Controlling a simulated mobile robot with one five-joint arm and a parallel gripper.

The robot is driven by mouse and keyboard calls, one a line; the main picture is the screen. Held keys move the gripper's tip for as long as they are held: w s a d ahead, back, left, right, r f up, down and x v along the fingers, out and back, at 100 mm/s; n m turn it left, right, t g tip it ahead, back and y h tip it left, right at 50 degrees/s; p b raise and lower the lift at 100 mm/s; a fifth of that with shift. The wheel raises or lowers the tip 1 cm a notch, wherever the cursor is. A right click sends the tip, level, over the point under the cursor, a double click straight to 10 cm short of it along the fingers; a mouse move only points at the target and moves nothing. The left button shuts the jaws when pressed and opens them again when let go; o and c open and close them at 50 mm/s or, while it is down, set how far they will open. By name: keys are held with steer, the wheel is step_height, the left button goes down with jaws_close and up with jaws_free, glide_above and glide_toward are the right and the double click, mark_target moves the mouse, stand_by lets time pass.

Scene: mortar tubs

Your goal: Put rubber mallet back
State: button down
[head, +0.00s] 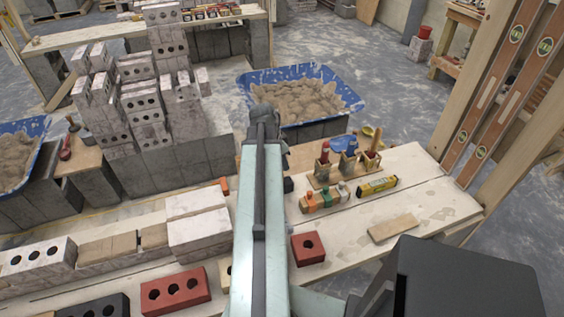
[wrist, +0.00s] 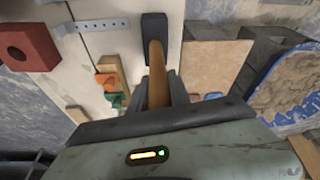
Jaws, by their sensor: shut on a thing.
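The rubber mallet (wrist: 155,62) shows in the wrist view, with a wooden handle and a black head. My gripper (wrist: 162,85) is shut on its handle, and the head points away from me, over or on the pale board. In the head view my arm hides the gripper and most of the mallet. A small dark block beside the arm may be the mallet's head, but I cannot be sure. I cannot tell whether the head touches the board.
A wooden rack (head: 345,172) with upright tools stands on the bench (head: 440,208), right of my arm. A yellow level (head: 377,187), a red brick (head: 308,248) and a wood strip (head: 393,227) lie nearby. A blue mortar tub (head: 345,85) stands behind. Stacked bricks (head: 140,95) rise at left.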

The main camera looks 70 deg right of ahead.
steer(key=shift+f, duration=0.1)
steer(key=c, duration=1.1)
jaws_free()
steer(key=p+v, duration=0.7)
steer(key=shift+w+a+r, duration=0.1)
steer(key=shift+a+r, duration=0.1)
steer(key=shift+r, duration=0.2)
